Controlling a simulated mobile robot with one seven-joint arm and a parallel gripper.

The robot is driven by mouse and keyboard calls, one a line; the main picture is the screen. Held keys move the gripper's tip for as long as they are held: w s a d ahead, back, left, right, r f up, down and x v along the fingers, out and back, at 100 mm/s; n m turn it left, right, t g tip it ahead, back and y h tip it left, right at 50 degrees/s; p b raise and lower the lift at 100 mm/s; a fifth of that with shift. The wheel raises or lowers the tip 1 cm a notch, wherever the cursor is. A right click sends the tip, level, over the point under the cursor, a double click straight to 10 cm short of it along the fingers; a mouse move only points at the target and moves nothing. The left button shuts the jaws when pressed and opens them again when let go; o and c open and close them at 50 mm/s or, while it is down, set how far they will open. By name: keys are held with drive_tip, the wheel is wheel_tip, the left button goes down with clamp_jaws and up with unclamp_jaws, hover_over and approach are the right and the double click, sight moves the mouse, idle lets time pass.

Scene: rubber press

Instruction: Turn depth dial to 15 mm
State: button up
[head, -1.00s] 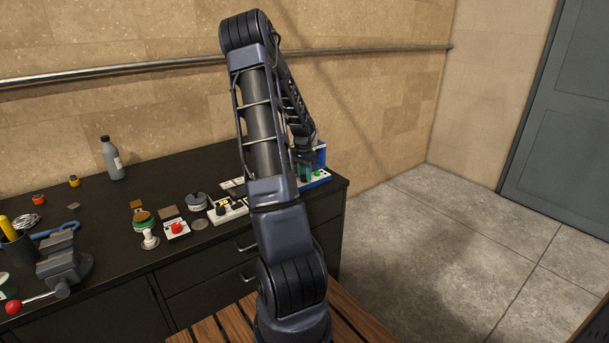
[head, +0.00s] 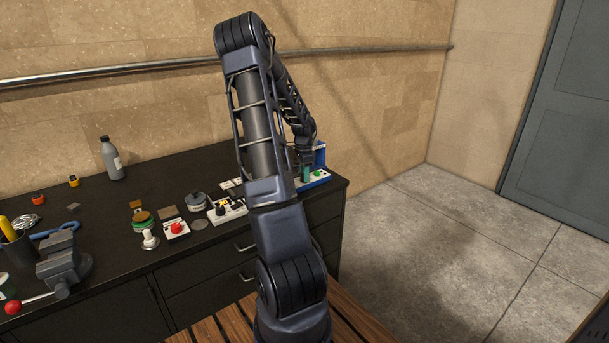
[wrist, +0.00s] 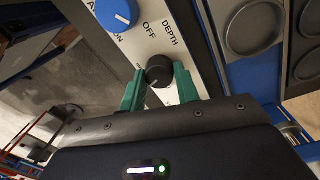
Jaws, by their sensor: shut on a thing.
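The wrist view shows a black dial (wrist: 159,70) on a light panel (wrist: 150,38), below the printed words OFF and DEPTH. My gripper (wrist: 160,80) has its two green fingers on either side of this dial and is shut on it. A thin pale mark shows on the dial, but I cannot read a millimetre setting. In the head view my gripper (head: 305,174) points down at the blue and white device (head: 320,180) at the right end of the bench. The dial is hidden there.
A blue knob (wrist: 117,12) sits on the same panel, close to the dial. Grey round recesses (wrist: 255,25) lie to its right. On the black bench (head: 130,215) stand a grey bottle (head: 112,158), a vise (head: 66,264) and a red button box (head: 177,229), left of my arm.

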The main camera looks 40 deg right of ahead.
drive_tip(key=o, duration=1)
drive_tip(key=shift+c, duration=0.2)
drive_tip(key=shift+r, duration=0.1)
wheel_tip(320, 180, up, 11)
drive_tip(key=shift+w+f, duration=0.2)
drive_tip(key=shift+w, duration=0.15)
drive_tip(key=shift+d, duration=0.1)
